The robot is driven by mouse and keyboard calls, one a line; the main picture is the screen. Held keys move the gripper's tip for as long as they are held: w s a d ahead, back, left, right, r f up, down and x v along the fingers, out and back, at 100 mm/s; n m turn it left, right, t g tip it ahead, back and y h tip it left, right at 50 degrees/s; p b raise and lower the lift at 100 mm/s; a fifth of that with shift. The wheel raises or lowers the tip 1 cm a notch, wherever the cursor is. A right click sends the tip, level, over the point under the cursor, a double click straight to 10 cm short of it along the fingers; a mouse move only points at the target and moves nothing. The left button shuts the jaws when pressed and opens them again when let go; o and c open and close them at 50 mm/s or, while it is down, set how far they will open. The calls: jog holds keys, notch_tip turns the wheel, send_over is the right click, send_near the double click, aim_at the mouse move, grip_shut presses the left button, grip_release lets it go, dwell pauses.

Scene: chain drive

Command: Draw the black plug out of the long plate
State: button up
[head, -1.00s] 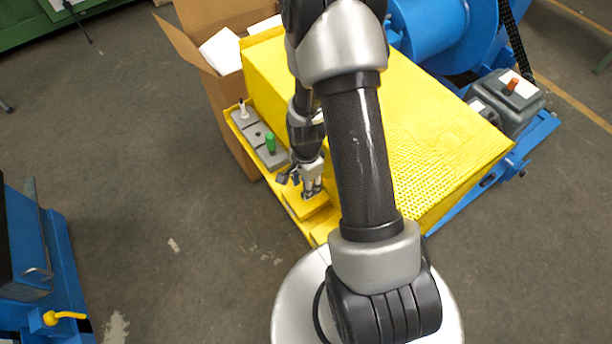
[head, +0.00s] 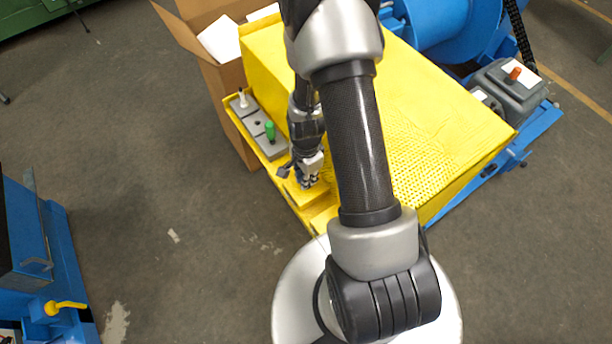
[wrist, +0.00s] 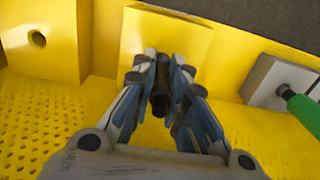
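The black plug (wrist: 160,98) is a short dark cylinder between the fingers of my gripper (wrist: 160,72) in the wrist view. The fingers close in on it from both sides. Behind it is a flat yellow plate (wrist: 190,40), which I take as the long plate. I cannot tell whether the plug's far end is still inside it. In the head view, my gripper (head: 307,180) is low over the yellow ledge, and the plug is too small to make out there.
A green plug (head: 270,130) and a white plug (head: 242,98) stand in grey blocks (head: 250,112) left of my gripper. A yellow block with an empty-looking hole (wrist: 38,38) is at the wrist view's left. The large yellow housing (head: 420,120) rises beside my arm.

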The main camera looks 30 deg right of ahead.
grip_shut()
jog(key=shift+r, duration=0.1)
jog(key=shift+r+p, duration=3.4)
jog(key=shift+r, duration=1.05)
